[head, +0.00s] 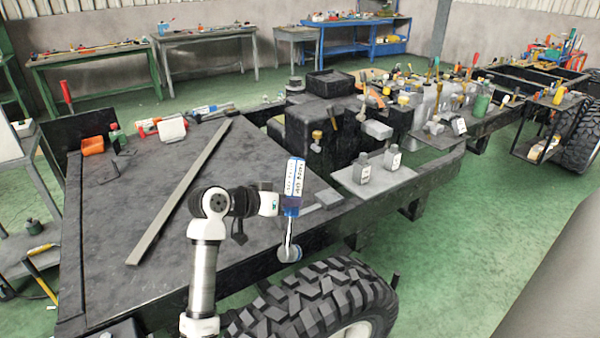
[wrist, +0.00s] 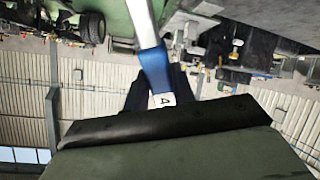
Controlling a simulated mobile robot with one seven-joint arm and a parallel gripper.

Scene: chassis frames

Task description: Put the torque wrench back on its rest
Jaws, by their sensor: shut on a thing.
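The torque wrench (head: 291,205) hangs nearly upright in the head view, with a white lettered upper end, a blue section and a round silver head at the bottom. My gripper (head: 283,205) is shut on it around the blue section, beside the near edge of the black deck. In the wrist view the wrench's blue section (wrist: 153,62) and silver shaft run up between the dark fingers of my gripper (wrist: 158,92). A white label with a character shows between the fingers. I cannot make out the wrench's rest for certain in either view.
A black chassis deck (head: 120,240) with a long grey bar (head: 185,190) lies left of the wrench. A large tyre (head: 320,300) is below it. Grey bottles (head: 361,168) stand on a ledge to the right. Green floor at right is clear.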

